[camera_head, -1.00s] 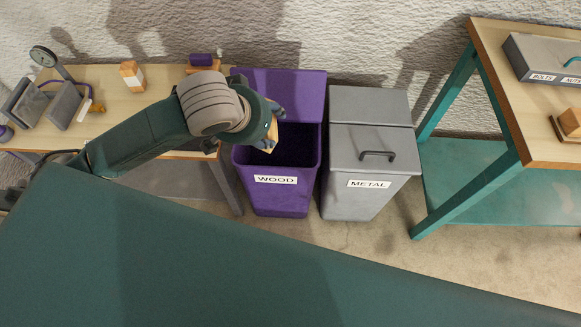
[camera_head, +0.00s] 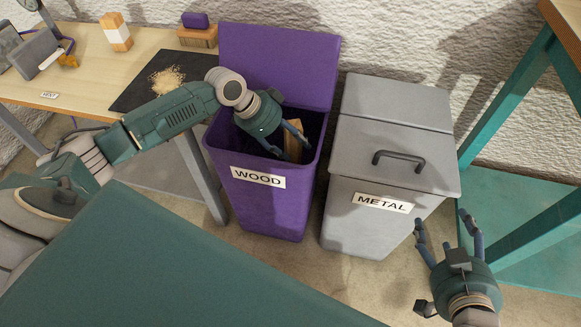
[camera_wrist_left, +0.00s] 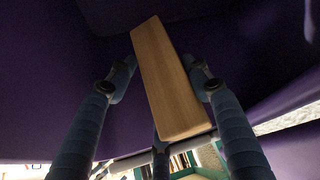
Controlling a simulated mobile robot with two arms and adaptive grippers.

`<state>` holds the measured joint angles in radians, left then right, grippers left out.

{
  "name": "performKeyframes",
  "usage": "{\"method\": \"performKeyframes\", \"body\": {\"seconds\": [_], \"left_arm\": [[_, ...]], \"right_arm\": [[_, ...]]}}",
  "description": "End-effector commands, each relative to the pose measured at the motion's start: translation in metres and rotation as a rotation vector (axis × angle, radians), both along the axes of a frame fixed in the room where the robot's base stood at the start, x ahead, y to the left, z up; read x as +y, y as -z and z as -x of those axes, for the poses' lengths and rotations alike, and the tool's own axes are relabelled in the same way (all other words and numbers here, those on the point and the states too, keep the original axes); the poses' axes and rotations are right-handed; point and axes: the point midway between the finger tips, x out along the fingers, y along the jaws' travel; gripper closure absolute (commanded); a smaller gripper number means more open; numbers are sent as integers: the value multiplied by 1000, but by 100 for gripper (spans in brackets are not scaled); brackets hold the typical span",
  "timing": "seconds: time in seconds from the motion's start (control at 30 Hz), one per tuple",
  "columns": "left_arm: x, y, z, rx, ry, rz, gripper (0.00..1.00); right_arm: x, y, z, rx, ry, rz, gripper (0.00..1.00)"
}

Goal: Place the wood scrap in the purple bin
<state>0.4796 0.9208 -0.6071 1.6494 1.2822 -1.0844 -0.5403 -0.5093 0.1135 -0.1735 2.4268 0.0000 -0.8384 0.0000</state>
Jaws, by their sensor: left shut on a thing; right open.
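The purple bin (camera_head: 262,207) stands on the floor with a WOOD label and its lid open at the back. My left gripper (camera_head: 296,143) reaches down into the bin's opening. It is shut on the wood scrap (camera_head: 291,136), a flat light-brown piece. In the left wrist view the wood scrap (camera_wrist_left: 170,80) sits between the fingers of the left gripper (camera_wrist_left: 163,80), with dark purple bin walls (camera_wrist_left: 50,65) around it. My right gripper (camera_head: 447,226) is open and empty, in front of the grey bin at the lower right.
A grey METAL bin (camera_head: 390,170) with a closed, handled lid stands right beside the purple bin. A workbench (camera_head: 85,75) at the left holds a dark mat (camera_head: 135,96) with sawdust, a wooden block (camera_head: 116,32) and a brush (camera_head: 197,32). A teal-legged table (camera_head: 515,85) stands at the right.

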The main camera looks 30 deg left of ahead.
Motion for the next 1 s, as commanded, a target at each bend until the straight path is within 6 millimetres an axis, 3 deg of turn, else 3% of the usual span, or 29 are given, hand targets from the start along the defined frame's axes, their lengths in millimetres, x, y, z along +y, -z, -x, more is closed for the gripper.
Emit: {"method": "performKeyframes", "body": {"seconds": [0.23,0.5,0.63,0.87,1.0], "left_arm": [[10,26,-1,0,25,0,80],[10,60,-1,-1,24,-1,80],[9,70,-1,-2,24,-2,80],[9,79,-1,0,24,-2,80],[9,95,-1,0,26,-1,80]], "right_arm": [[5,-22,-9,-93,-6,-22,32],[19,-83,-32,-372,-24,-90,32],[22,-106,-35,-463,-30,-113,32],[25,-125,-36,-544,-34,-134,32],[28,-152,-34,-666,-41,-165,32]]}}
